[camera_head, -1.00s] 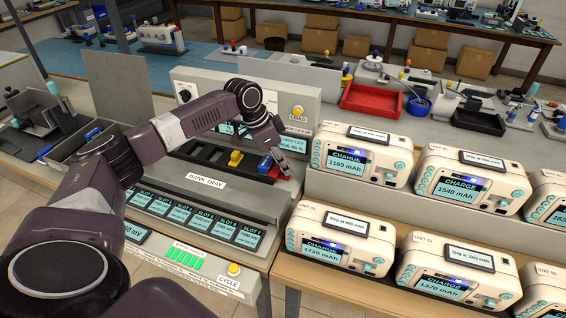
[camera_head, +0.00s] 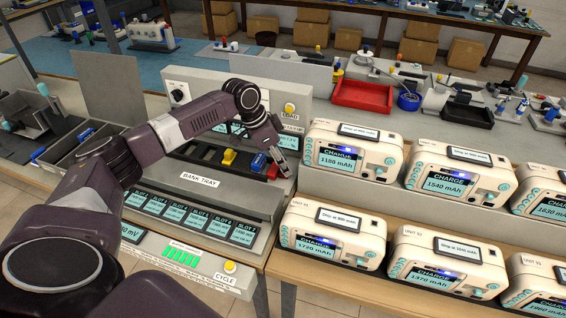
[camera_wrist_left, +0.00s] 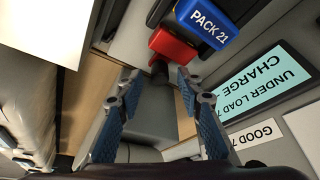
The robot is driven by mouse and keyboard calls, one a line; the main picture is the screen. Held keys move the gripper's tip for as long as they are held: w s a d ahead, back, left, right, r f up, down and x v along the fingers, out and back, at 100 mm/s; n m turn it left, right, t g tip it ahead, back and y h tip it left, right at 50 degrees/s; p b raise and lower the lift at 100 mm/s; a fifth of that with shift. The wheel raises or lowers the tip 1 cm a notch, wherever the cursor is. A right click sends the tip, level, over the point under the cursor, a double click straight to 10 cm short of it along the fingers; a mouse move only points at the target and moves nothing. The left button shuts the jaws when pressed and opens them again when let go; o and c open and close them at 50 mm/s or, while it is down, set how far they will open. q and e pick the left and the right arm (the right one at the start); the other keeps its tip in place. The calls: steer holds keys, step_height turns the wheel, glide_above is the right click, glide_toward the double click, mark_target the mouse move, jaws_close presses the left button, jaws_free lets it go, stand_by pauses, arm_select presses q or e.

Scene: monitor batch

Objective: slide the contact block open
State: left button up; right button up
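The bank tray (camera_head: 205,180) sits on the bench left of the chargers. In it stand a yellow block (camera_head: 228,157), a blue pack (camera_head: 258,161) and a red piece (camera_head: 272,171) at the right end. The wrist view shows the blue pack (camera_wrist_left: 208,25) labelled PACK 21 beside the red piece (camera_wrist_left: 172,47), which has a dark knob (camera_wrist_left: 159,72). I cannot tell for certain which part is the contact block. My left gripper (camera_head: 287,167) is at the tray's right end. In the wrist view my left gripper (camera_wrist_left: 160,85) is open and empty, its fingertips just short of the knob. My right gripper is out of view.
Cream charger units (camera_head: 353,157) stand in two rows close on the right of my left gripper. A panel with a yellow LOAD button (camera_head: 290,108) rises behind the tray. Slot screens (camera_head: 188,218) and a CYCLE button (camera_head: 230,267) are in front. A red bin (camera_head: 362,95) stands farther back.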

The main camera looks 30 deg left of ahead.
mark_target(268, 175)
arm_select(q)
steer(key=v, duration=1.1)
steer(key=shift+r, duration=0.35)
steer(key=shift+a, duration=0.15)
